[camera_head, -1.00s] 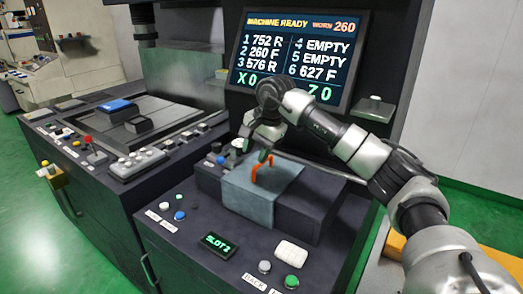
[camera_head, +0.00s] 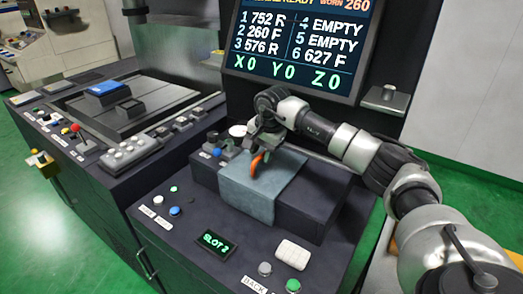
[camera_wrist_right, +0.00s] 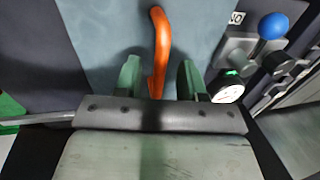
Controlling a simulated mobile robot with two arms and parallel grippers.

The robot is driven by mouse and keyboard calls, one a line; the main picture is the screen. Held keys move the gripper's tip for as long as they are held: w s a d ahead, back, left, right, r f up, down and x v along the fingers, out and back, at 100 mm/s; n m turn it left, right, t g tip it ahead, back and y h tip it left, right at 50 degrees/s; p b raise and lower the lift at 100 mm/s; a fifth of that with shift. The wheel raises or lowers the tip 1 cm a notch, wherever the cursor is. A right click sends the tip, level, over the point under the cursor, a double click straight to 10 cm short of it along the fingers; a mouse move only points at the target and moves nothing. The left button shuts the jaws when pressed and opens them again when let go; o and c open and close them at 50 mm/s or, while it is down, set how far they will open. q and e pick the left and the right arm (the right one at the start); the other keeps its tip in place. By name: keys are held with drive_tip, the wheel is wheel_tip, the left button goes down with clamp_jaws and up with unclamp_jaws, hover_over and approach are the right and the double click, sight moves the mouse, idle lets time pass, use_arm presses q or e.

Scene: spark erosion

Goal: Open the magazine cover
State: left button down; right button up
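The magazine cover (camera_head: 247,193) is a blue-grey panel draped over a dark box on the console. It lies closed, with an orange handle (camera_head: 258,161) on top. My right gripper (camera_head: 251,147) is right at the handle and hides part of it. In the right wrist view the orange handle (camera_wrist_right: 160,45) runs between the two green fingers of the right gripper (camera_wrist_right: 158,76). The fingers are apart, with a gap on each side of the handle. The cover's surface (camera_wrist_right: 95,40) fills the view behind. My left gripper is not in view.
A screen (camera_head: 297,45) stands behind the cover. A small SLOT 2 display (camera_head: 215,244), a white block (camera_head: 292,254) and several buttons are on the console front. A blue-knobbed lever (camera_wrist_right: 272,27) and a round white-faced part (camera_wrist_right: 228,92) are close beside the gripper.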

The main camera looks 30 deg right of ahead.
drive_tip(key=shift+a+f, duration=0.1)
drive_tip(key=shift+f, duration=0.15)
drive_tip(key=shift+c, duration=0.8)
clamp_jaws()
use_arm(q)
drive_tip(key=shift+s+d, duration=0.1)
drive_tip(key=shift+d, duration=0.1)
use_arm(e)
drive_tip(key=shift+f, duration=0.1)
